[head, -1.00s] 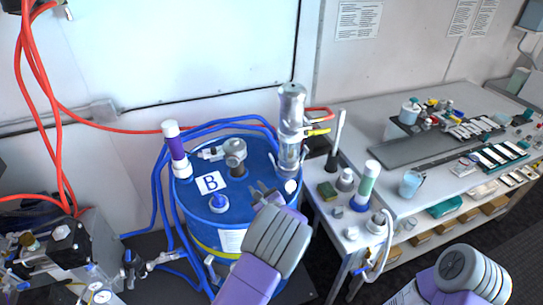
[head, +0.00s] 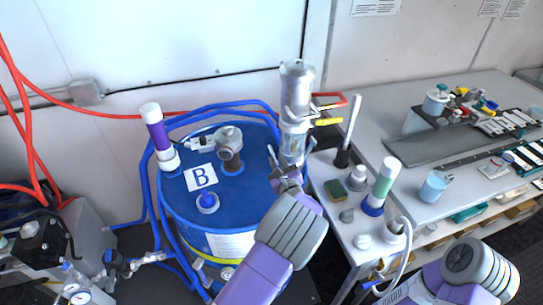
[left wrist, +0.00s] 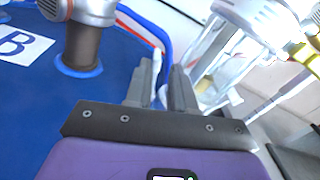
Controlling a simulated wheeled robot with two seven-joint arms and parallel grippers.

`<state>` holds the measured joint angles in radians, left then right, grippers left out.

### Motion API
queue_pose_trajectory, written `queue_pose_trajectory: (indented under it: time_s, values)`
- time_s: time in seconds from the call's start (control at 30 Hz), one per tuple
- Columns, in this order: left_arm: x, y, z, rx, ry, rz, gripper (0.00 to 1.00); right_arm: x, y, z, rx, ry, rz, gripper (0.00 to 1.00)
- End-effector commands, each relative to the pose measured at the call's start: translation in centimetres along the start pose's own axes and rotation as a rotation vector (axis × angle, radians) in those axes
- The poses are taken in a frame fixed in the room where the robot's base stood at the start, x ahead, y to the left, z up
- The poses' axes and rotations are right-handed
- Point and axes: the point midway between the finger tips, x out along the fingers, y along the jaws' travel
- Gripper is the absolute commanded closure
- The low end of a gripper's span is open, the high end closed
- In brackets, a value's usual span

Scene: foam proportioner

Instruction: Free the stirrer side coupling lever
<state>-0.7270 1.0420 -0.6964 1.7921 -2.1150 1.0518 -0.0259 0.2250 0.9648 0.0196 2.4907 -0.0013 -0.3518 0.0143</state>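The stirrer, a metal cylinder (head: 297,78) over a clear tube (head: 294,142), stands upright near the right rim of the blue drum (head: 185,235). A red lever (head: 331,102) and a yellow lever (head: 328,122) stick out to its right. I cannot tell which is the stirrer side lever. The clear tube (left wrist: 222,55) also shows at right in the left wrist view, with part of the yellow lever (left wrist: 305,55). My left gripper (head: 277,164) is just left of the tube, its fingers a narrow gap apart, holding nothing visible. My right gripper is out of view.
The drum top carries a grey fitting (head: 230,150), a white-and-purple cylinder (head: 157,135) and a blue cap (head: 207,201). A small side table (head: 335,215) holds a green-and-white cylinder (head: 383,182) and a black-based rod (head: 350,130). Blue hoses (head: 147,195) run behind the drum.

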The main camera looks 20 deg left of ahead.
Motion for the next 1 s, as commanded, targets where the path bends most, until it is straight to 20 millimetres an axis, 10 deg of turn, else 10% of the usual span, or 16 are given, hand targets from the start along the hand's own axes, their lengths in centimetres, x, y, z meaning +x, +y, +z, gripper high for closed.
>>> queue_pose_trajectory:
  time_s: [0.6,1.0]
  values:
    - [6.7,0.3,-0.8,0.0,-0.001,0.001,0.77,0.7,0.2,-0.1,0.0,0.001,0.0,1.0]
    - [7.6,0.2,-0.8,0.0,0.0,0.0,0.77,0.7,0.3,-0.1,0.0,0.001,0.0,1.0]
